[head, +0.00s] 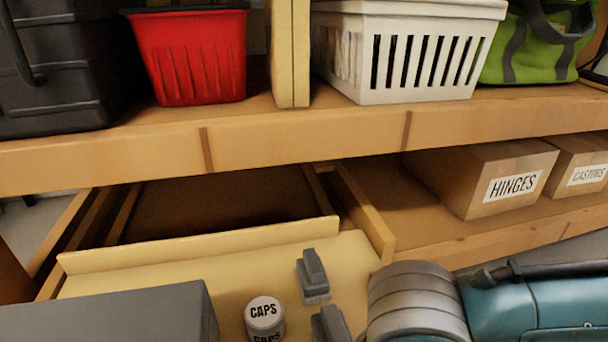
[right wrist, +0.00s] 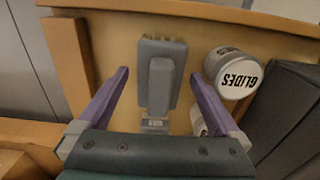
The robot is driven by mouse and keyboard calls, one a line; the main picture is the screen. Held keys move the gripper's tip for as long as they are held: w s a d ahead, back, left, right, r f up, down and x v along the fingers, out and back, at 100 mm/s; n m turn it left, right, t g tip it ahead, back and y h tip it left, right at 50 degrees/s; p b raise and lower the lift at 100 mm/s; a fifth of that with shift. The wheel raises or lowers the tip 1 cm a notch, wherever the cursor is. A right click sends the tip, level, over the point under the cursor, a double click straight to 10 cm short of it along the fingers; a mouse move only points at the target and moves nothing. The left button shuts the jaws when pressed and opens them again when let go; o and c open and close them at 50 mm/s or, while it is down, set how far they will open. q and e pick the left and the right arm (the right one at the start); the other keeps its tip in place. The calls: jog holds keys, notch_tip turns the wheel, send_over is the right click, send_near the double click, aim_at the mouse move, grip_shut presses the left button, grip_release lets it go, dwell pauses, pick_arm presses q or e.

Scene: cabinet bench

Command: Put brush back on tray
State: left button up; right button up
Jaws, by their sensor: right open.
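In the right wrist view a grey piece (right wrist: 161,70) with a flat plate and a narrow raised bar lies between the spread purple fingers of my right gripper (right wrist: 163,95). The gripper is open and empty. A smaller grey piece (right wrist: 155,125) shows just below, close to the palm. In the head view two grey upright pieces stand in the open drawer, one farther back (head: 313,278) and one cut by the bottom edge (head: 330,326). I cannot tell which is the brush and which the tray. My right gripper's fingers do not show there, and my left gripper is not in view.
The pulled-out drawer (head: 190,246) holds a CAPS can (head: 264,314) and a grey box (head: 120,318). A GLIDES can (right wrist: 235,75) stands close to the right finger. The shelf board (head: 300,128) overhangs behind. A HINGES box (head: 490,180) stands at right.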

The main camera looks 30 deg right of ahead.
notch_tip(320, 180, up, 11)
jog(key=p, duration=0.9)
jog(key=shift+r, duration=0.1)
jog(key=s+a+r+n+t+y+p, duration=0.1)
jog(key=s+a+r+n+t+y, duration=0.15)
jog(key=a+r, duration=0.4)
jog(key=s+d+r+n+t+h, duration=0.1)
jog(key=d+r, duration=0.3)
jog(key=d, duration=0.6)
jog(key=shift+s+n+h, duration=0.55)
jog(key=shift+s+h, duration=0.1)
jog(key=shift+s, duration=0.05)
